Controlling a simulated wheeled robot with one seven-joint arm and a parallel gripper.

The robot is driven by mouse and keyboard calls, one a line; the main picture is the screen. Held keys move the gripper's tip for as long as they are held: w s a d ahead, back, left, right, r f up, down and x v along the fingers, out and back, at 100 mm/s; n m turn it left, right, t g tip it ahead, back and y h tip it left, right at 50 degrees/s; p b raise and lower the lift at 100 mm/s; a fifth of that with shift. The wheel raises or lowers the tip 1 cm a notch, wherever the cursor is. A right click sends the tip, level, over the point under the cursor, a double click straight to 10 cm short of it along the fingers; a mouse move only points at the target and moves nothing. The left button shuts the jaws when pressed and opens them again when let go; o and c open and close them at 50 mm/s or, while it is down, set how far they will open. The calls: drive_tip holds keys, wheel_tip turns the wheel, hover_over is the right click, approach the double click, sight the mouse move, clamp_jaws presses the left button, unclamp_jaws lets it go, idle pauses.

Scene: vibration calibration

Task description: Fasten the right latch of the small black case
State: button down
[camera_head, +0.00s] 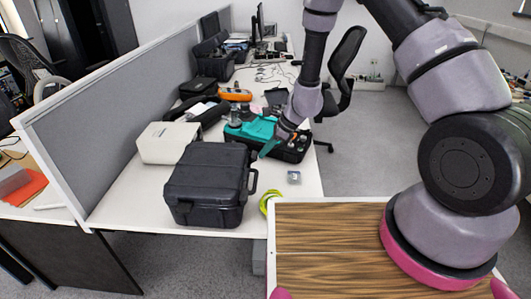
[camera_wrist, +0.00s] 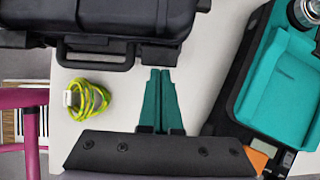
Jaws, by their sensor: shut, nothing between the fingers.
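The black case (camera_head: 205,188) stands on the near end of the white desk with its lid down. In the wrist view, the case (camera_wrist: 110,18) fills the top left, with its carrying handle (camera_wrist: 95,62) facing my gripper. A dark latch piece (camera_wrist: 157,54) shows just right of the handle; I cannot tell if it is fastened. My gripper (camera_wrist: 160,72) has its teal fingers together and empty, with tips at this latch piece. I cannot tell if they touch it. In the head view, my gripper (camera_head: 266,150) is right of the case.
A black unit with a teal tray (camera_head: 258,128) stands behind and right of the case. A coiled yellow-green cable (camera_wrist: 86,98) lies beside the handle. A white box (camera_head: 165,143) stands behind the case, near the grey partition (camera_head: 120,110). A small grey block (camera_head: 294,177) lies at the right.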

drive_tip(key=shift+a+r, duration=0.25)
drive_tip(key=shift+a, duration=0.05)
drive_tip(key=shift+r, duration=0.15)
drive_tip(key=shift+r, duration=0.65)
drive_tip(key=shift+d, duration=0.1)
